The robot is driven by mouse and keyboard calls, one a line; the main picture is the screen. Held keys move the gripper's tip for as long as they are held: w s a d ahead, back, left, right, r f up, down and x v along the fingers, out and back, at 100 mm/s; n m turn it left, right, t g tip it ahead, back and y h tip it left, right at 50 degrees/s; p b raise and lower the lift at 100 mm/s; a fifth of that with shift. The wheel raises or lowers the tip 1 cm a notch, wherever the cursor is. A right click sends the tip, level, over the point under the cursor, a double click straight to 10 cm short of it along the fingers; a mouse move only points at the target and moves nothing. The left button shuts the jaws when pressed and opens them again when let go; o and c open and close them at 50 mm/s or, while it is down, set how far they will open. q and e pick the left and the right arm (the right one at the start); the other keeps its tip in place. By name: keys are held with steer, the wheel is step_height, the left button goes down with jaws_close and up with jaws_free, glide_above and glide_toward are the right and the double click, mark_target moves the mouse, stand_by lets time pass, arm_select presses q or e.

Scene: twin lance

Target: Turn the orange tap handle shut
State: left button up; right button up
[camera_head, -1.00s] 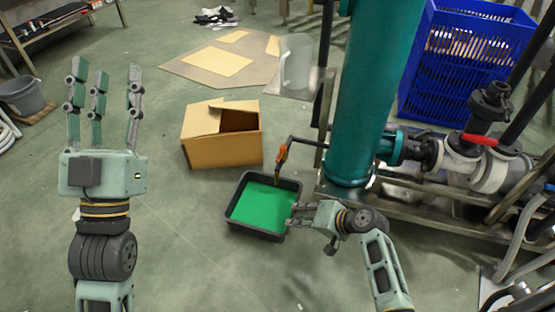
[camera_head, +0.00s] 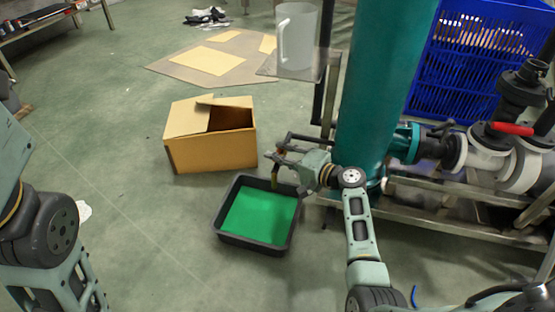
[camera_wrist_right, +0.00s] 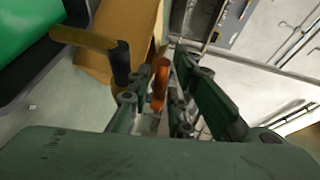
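The orange tap handle (camera_wrist_right: 160,88) stands between the fingers of my right gripper (camera_wrist_right: 162,90) in the right wrist view. The fingers are apart, with the handle in the gap; I cannot tell whether either touches it. In the head view my right gripper (camera_head: 283,160) is at the tap on the thin dark pipe, left of the teal column, and mostly hides the handle. The brownish spout (camera_head: 275,174) hangs over the edge of the black tray (camera_head: 250,243), which holds green liquid. My left arm is at the left edge; its fingers are out of view.
An open cardboard box (camera_head: 212,150) stands behind the tray. The teal column (camera_head: 375,90) and metal frame (camera_head: 460,217) bound the right side. A clear jug (camera_head: 297,38) stands on a small shelf behind.

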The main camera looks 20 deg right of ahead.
steer(key=shift+w+a, duration=0.25)
steer(key=shift+w, duration=0.15)
steer(key=shift+c, duration=0.2)
jaws_close()
steer(key=shift+f, duration=0.1)
